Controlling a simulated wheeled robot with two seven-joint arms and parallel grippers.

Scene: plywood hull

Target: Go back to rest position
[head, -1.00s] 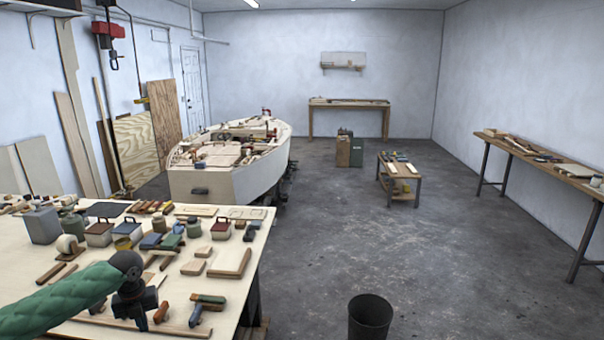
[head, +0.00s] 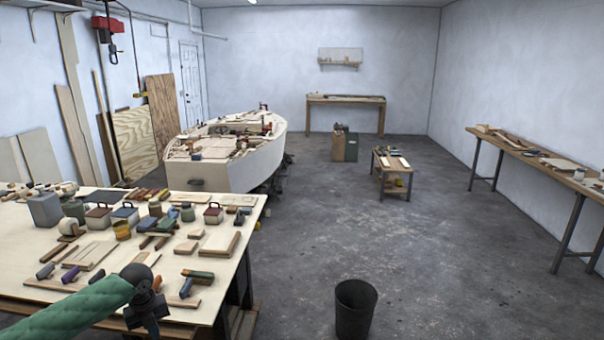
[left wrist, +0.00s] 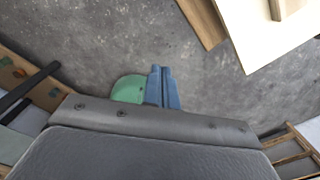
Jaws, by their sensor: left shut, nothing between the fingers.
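My left gripper (head: 149,316) is in the lower left of the head view, at the end of my green-sleeved arm. It points down in front of the near edge of the plywood worktable (head: 215,265). It is shut and holds nothing. In the left wrist view, grey concrete floor (left wrist: 90,60) fills much of the picture, and a pale board edge (left wrist: 265,40) shows at the upper right. My right gripper is in neither view.
The worktable carries tools, tins and wood blocks. A dark bin (head: 355,312) stands on the floor right of it. The boat hull (head: 240,168) is behind the table. A low bench (head: 392,178) and a long side bench (head: 530,160) stand further right. The middle floor is clear.

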